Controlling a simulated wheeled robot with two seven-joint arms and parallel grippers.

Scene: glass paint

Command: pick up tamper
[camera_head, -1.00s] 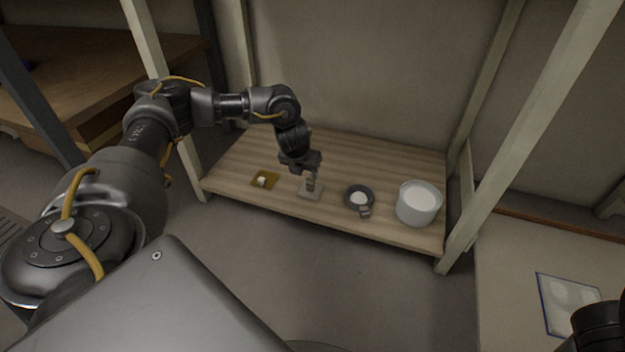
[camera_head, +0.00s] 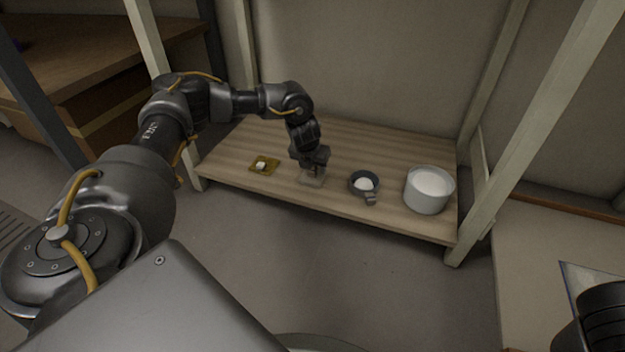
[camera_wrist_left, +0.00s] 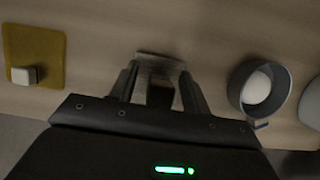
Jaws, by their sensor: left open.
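The tamper (camera_head: 312,181) is a pale grey piece with a flat base, standing on the wooden shelf. My left gripper (camera_head: 312,169) points down right over it, and the fingers hide its upper part in the head view. In the left wrist view, the tamper (camera_wrist_left: 160,68) shows between the two open fingers (camera_wrist_left: 160,90), with its base beyond the tips. I cannot tell whether either finger touches it. My right gripper is not in view; only a dark part of my right arm shows at the lower right.
On the wooden shelf (camera_head: 235,160), a yellow square with a small white block (camera_head: 261,165) lies left of the tamper. A dark round dish with white contents (camera_head: 364,184) and a white pot (camera_head: 428,190) stand to its right. Pale posts (camera_head: 500,160) frame the shelf.

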